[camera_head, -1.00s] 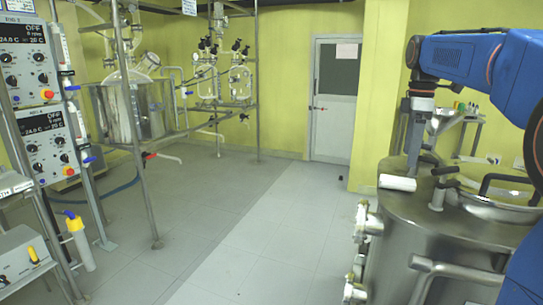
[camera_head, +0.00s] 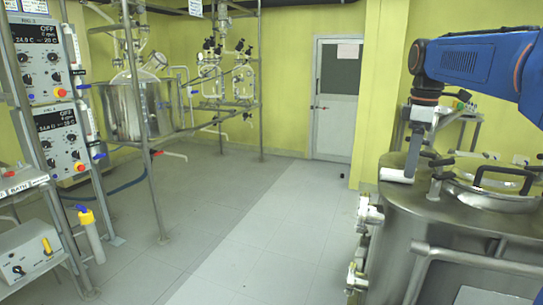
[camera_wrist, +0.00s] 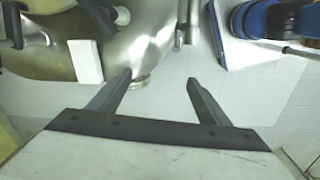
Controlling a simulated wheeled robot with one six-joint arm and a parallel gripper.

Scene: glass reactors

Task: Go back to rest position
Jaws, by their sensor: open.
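My gripper (camera_wrist: 160,82) shows in the wrist view with two grey fingers apart and nothing between them. A white block (camera_head: 397,177) shows by the lid's left edge, just below the gripper. In the wrist view the white block (camera_wrist: 86,62) lies to the left of the fingers, apart from them.
The vessel has a round hatch with a black handle (camera_head: 505,172) and side valves (camera_head: 365,215). Control boxes on a rack (camera_head: 60,135) and a steel reactor (camera_head: 138,110) stand at left. Open grey floor (camera_head: 260,210) leads to a closed door (camera_head: 334,95).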

